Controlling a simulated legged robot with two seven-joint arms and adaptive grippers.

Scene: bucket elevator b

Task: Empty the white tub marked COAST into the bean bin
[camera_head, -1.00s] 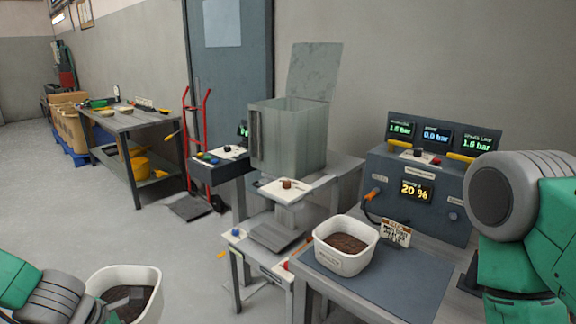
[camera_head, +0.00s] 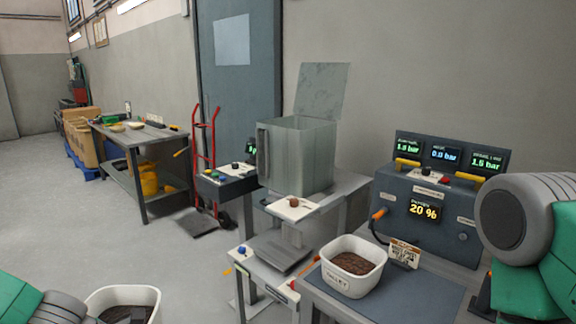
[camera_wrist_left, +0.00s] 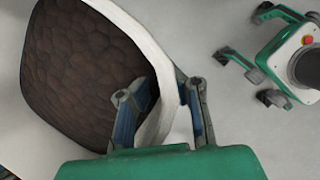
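A white tub (camera_head: 124,294) of dark brown beans is at the bottom left of the head view, partly cut off. It fills the left of the left wrist view (camera_wrist_left: 115,12). No marking shows on it. My left gripper (camera_wrist_left: 165,105) has one finger inside and one outside its rim, clamped on the wall. A grey open-topped bin (camera_head: 296,158) with its lid (camera_head: 321,90) raised stands on a stand at the centre, apart from the tub. A second white tub (camera_head: 349,281), apparently marked VALLEY, holds brown beans at the lower right. My right gripper is out of view.
A control panel (camera_head: 425,212) stands behind the second tub, with a small sign (camera_head: 404,254) beside it. A red hand truck (camera_head: 206,150) and a workbench (camera_head: 140,137) are at the left. The floor (camera_head: 130,240) between is clear.

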